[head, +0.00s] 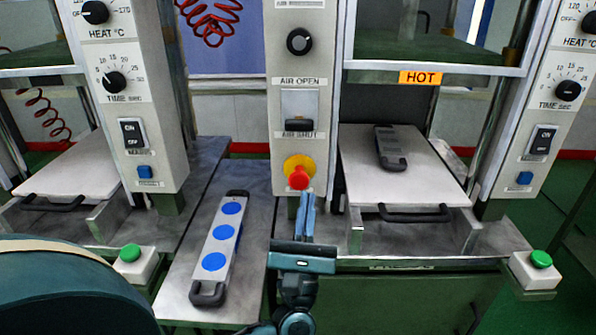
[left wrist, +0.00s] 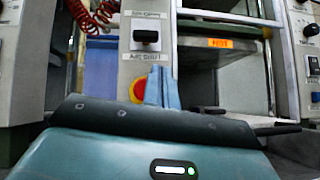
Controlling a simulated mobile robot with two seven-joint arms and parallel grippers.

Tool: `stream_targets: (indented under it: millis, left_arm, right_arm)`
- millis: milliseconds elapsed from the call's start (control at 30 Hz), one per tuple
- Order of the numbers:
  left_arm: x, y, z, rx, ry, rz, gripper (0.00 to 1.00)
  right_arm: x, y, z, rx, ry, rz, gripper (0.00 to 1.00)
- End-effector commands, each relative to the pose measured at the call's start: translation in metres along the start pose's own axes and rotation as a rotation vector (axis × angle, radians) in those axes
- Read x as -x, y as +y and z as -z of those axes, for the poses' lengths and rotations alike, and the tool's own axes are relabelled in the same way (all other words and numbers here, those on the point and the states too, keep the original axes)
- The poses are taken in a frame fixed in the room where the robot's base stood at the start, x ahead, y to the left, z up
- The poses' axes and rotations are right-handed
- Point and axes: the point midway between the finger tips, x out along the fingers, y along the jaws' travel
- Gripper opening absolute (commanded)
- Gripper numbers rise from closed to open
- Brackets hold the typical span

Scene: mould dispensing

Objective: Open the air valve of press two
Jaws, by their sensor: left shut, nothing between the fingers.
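The air valve (head: 299,125) is a black lever on a pale plate, low on the middle column between the AIR OPEN label above and the AIR SHUT label below. Its lever sits at the lower end, by AIR SHUT. The valve also shows in the left wrist view (left wrist: 146,37), above the fingers. My left gripper (head: 306,198) is shut and empty, its blue fingers pointing up, below the valve and just right of the red button. Its fingers in the left wrist view (left wrist: 162,86) partly cover that button. My right gripper is not in view.
A red emergency button (head: 298,176) on a yellow disc sits under the valve. A black knob (head: 300,41) is above it. A grey mould with blue discs (head: 221,234) lies on the plate at left. A dark mould (head: 389,148) lies on the right press plate, under a HOT sign (head: 420,78).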

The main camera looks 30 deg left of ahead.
Motion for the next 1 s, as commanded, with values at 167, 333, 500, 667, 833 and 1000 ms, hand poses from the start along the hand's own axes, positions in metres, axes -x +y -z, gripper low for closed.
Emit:
stream_targets:
  millis: [167,333,500,667,833,1000]
  left_arm:
    - [-0.003,0.014,0.007,0.134,-0.007,-0.088,0.0]
    - [-0.004,0.016,0.007,0.15,-0.007,-0.098,0.0]
    - [-0.004,0.016,0.007,0.148,-0.007,-0.096,0.0]
    - [-0.015,0.017,0.005,0.147,-0.009,-0.097,0.0]
    - [-0.044,0.02,0.004,0.146,-0.01,-0.097,0.0]
    - [-0.075,0.023,0.004,0.144,-0.01,-0.097,0.0]
  right_arm:
    - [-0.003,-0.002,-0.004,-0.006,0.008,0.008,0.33]
    - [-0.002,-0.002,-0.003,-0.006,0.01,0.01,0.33]
    - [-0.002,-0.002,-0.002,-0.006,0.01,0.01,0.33]
    - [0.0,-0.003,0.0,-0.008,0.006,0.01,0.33]
    - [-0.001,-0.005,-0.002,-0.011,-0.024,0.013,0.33]
    - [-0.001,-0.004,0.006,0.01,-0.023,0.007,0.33]
